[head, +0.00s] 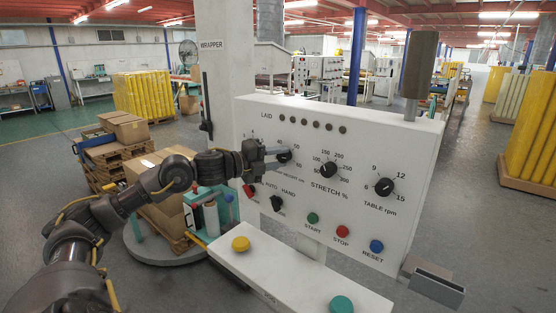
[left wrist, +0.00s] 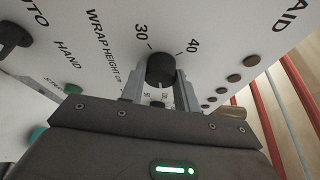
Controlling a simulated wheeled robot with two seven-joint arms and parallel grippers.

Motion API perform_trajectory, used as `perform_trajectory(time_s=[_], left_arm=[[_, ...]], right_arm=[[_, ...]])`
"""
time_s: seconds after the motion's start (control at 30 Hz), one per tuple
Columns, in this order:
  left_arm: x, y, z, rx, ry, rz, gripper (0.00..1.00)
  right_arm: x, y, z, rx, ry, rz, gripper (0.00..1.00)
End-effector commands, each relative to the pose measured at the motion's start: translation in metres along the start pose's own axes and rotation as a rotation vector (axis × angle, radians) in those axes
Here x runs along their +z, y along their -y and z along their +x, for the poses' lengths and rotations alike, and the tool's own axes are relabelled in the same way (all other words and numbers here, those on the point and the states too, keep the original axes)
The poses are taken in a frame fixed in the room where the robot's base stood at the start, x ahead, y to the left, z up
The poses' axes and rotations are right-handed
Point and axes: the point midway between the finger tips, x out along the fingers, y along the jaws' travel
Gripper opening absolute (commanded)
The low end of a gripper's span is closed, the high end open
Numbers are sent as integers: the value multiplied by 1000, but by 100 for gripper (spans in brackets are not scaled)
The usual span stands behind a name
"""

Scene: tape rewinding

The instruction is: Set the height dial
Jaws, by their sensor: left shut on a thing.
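The wrap height dial (head: 285,156) is a small black round knob at the left of the white control panel (head: 345,125). My left gripper (head: 279,157) has its two fingers on either side of this knob and is shut on it. In the left wrist view the black knob (left wrist: 160,68) sits between the two grey fingertips (left wrist: 159,85), below the numbers 30 and 40. The label reading WRAP HEIGHT is partly in view beside it. I cannot clearly read where the knob points. My right gripper is not in view.
The stretch dial (head: 328,170) and table speed dial (head: 384,187) are to the right. The black selector (head: 278,203) is below, with green start (head: 313,218), red stop (head: 342,231) and blue reset (head: 376,246) buttons. A lower shelf (head: 290,285) carries yellow and green buttons.

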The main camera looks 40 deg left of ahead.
Motion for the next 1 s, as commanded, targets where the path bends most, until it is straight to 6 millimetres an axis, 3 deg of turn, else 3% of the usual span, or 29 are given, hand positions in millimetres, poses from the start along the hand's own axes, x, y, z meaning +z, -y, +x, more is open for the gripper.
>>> perform_trajectory(time_s=[0.5, 1.0], left_arm=[[0, 5, 0, 175, -1, 424, 8], [-2, 2, 1, 261, -3, 626, 8]], right_arm=[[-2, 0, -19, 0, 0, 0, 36], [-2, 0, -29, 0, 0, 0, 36]])
